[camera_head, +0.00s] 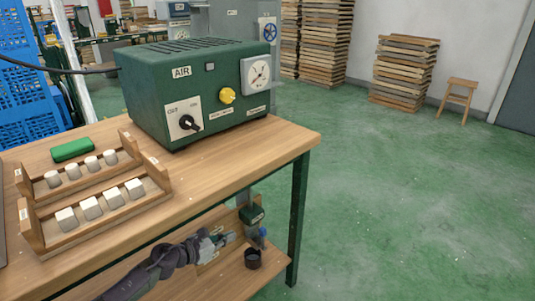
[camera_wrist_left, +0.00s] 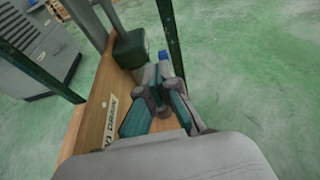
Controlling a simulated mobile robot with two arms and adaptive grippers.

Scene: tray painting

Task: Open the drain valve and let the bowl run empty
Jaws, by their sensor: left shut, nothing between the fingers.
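Below the table, a green block (camera_head: 252,215) hangs on a grey post. A small blue part (camera_head: 263,232), apparently the drain valve's handle, shows beneath its right side, above a black cup (camera_head: 252,259) on the lower shelf. My left gripper (camera_head: 228,238) is shut and empty, just left of the blue part and apart from it. In the left wrist view the gripper (camera_wrist_left: 157,73) points toward the blue part (camera_wrist_left: 163,55), with the green block (camera_wrist_left: 130,48) to its left. A label reading DRAIN (camera_wrist_left: 111,120) is on the wood. I cannot make out the bowl or its level. My right gripper is not in view.
A green AIR box (camera_head: 195,90) with a gauge, yellow knob and black switch stands on the table (camera_head: 225,170). Two wooden racks (camera_head: 90,215) hold white pieces at left. A green table leg (camera_head: 298,215) stands right of the cup.

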